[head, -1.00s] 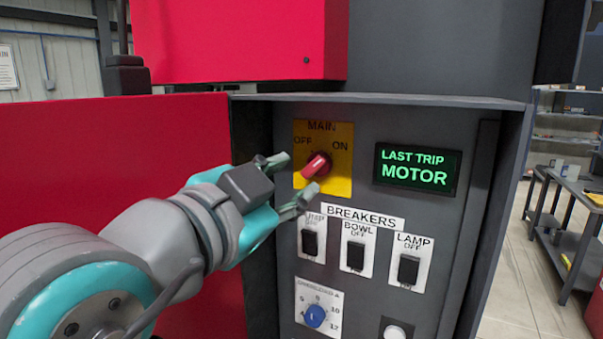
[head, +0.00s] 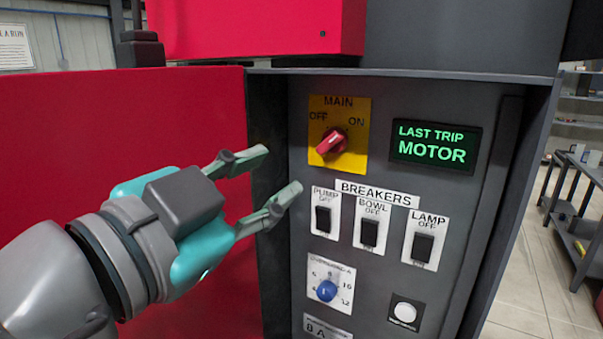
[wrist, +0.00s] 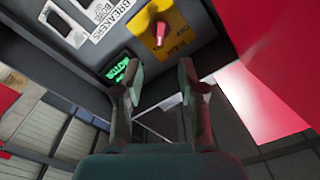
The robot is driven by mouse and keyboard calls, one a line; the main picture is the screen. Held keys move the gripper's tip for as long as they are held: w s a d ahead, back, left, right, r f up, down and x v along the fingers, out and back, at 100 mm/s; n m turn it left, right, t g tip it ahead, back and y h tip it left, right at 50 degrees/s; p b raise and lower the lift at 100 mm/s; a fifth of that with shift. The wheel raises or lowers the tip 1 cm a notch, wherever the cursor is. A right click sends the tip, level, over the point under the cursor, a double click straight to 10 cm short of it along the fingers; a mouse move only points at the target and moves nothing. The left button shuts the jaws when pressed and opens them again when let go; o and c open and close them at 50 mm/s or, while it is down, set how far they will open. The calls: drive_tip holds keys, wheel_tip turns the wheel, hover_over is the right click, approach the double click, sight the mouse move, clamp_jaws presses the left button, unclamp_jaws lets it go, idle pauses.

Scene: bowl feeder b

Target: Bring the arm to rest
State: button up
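My gripper (head: 278,172) is open and empty in the head view, left of the control panel (head: 375,272) and apart from it. Its two fingers also show in the wrist view (wrist: 160,85), spread with nothing between them. The red main switch knob (head: 331,143) sits on a yellow plate marked OFF and ON, to the right of the fingers. The knob also shows in the wrist view (wrist: 160,33). The lit green display (head: 435,146) reads LAST TRIP MOTOR.
The pump (head: 323,219), bowl (head: 369,232) and lamp (head: 422,246) breakers sit below the main switch. A blue dial (head: 327,291) and a white button (head: 405,312) are lower. The red door (head: 60,130) stands behind my arm. The panel's box has a grey side edge (head: 515,210).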

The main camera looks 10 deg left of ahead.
drive_tip(key=w+d+f+n+t+y, duration=0.1)
drive_tip(key=w+d+f+n+y, duration=0.2)
drive_tip(key=f, duration=0.7)
drive_tip(key=w+d+f+n+y, duration=0.1)
drive_tip(key=w+d+f+n, duration=0.15)
drive_tip(key=f+n, duration=0.55)
drive_tip(key=w+d+f+n+t+y, duration=0.1)
drive_tip(key=w+d+f+n+y, duration=0.15)
drive_tip(key=f, duration=0.95)
drive_tip(key=s+d+f+g, duration=0.1)
drive_tip(key=s+d+f, duration=0.3)
drive_tip(key=f, duration=0.3)
drive_tip(key=s+d+f+n+g+y, duration=0.1)
drive_tip(key=s+d+f, duration=0.4)
drive_tip(key=s+f, duration=0.2)
drive_tip(key=s+d+f+n+g+y, duration=0.1)
drive_tip(key=s+d+f, duration=0.3)
drive_tip(key=f, duration=0.4)
drive_tip(key=shift+s+d+y, duration=0.25)
drive_tip(key=shift+s+d, duration=0.1)
drive_tip(key=shift+s, duration=0.45)
drive_tip(key=s+d+m+h, duration=0.1)
drive_tip(key=s+d+m, duration=0.1)
drive_tip(key=s, duration=0.7)
drive_tip(key=s+d+m+g+h, duration=0.1)
drive_tip(key=s+d, duration=0.3)
drive_tip(key=s, duration=0.6)
drive_tip(key=shift+s+d+r+m+h, duration=0.3)
drive_tip(key=shift+d+m+h, duration=0.1)
drive_tip(key=shift+m, duration=0.15)
